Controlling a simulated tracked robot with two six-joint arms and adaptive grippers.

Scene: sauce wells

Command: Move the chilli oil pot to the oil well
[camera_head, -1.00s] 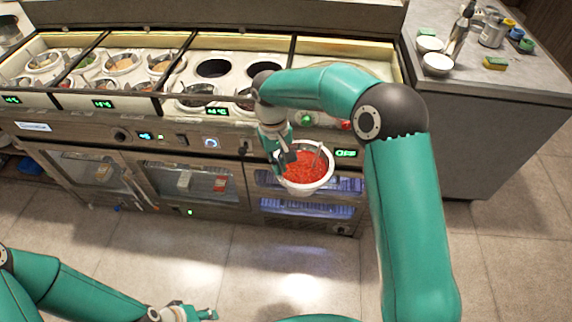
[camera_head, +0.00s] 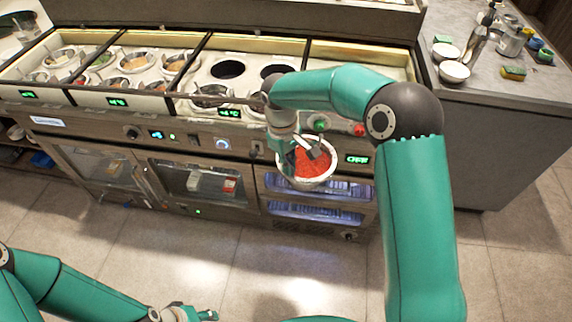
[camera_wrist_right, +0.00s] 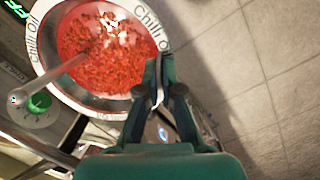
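The chilli oil pot (camera_head: 312,170) is a white-rimmed round pot of red chilli oil with a spoon in it. It is held in the air in front of the counter's front panel. In the right wrist view its rim (camera_wrist_right: 45,68) reads "Chilli Oil". My right gripper (camera_head: 303,152) is shut on the near rim; its fingertips (camera_wrist_right: 156,85) show in the wrist view. Two dark empty round wells, one at left (camera_head: 228,69) and one at right (camera_head: 273,71), lie in the counter top behind. I cannot read which is the oil well. My left gripper (camera_head: 192,314) is low at the bottom edge; its fingers are unclear.
Several filled pots (camera_head: 134,63) sit in the left counter sections. My right forearm crosses the counter's right section (camera_head: 360,58). White bowls (camera_head: 454,72) and bottles stand on the grey side counter (camera_head: 480,90). The floor in front is clear.

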